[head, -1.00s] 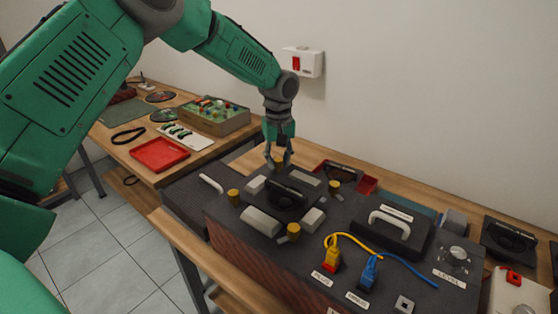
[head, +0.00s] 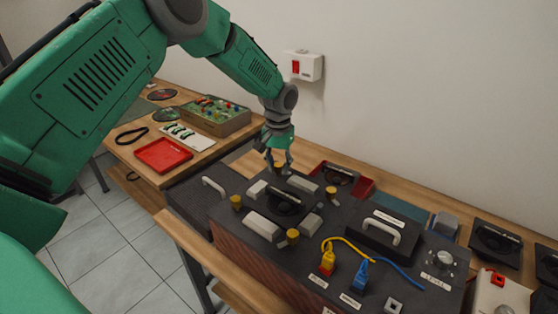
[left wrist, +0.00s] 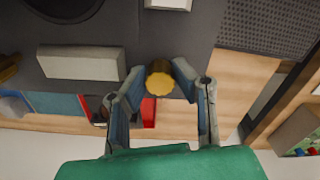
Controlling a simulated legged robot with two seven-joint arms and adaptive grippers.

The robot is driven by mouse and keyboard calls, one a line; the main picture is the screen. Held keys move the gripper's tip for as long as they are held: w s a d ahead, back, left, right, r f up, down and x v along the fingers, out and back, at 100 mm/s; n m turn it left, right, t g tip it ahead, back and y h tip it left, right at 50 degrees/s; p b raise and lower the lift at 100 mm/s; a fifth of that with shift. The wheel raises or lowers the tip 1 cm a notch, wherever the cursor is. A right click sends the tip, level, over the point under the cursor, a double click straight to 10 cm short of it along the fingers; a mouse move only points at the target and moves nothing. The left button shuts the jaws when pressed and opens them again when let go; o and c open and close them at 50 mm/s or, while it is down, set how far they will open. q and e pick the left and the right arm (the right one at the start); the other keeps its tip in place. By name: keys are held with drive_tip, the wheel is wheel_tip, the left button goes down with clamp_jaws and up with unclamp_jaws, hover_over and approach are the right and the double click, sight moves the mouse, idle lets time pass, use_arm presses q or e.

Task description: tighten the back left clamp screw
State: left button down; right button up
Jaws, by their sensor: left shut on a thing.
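The back left clamp screw is a yellow knob (left wrist: 160,82) at the back left of the dark speaker cabinet's top. My left gripper (left wrist: 159,77) is shut on it from above, one finger on each side, in the left wrist view. In the head view my left gripper (head: 279,168) reaches down onto the same screw, and its fingers partly hide it. Three other yellow clamp screws show: front left (head: 236,202), front right (head: 292,237) and back right (head: 331,192). A black round driver unit (head: 284,203) sits between light clamp blocks. My right gripper is not in view.
To the right stand a dark panel with a grey handle (head: 381,232), a yellow plug (head: 327,262), a blue plug (head: 358,277) and a knob plate (head: 440,259). A red tray (head: 163,155) lies on the left bench. A red bin (head: 362,185) is behind the cabinet.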

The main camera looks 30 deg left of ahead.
use_arm(q)
drive_tip(key=m+p, duration=0.1)
drive_tip(key=m, duration=0.2)
drive_tip(key=shift+w+r, duration=0.1)
drive_tip(key=shift+r, duration=0.05)
drive_tip(key=m+p, duration=0.1)
drive_tip(key=m, duration=0.2)
drive_tip(key=shift+m, duration=0.3)
drive_tip(key=m, duration=0.3)
drive_tip(key=shift+w+a+m+p, duration=0.1)
drive_tip(key=shift+m+p, duration=0.25)
drive_tip(key=shift+m, duration=1.85)
drive_tip(key=c, duration=1.3)
unclamp_jaws()
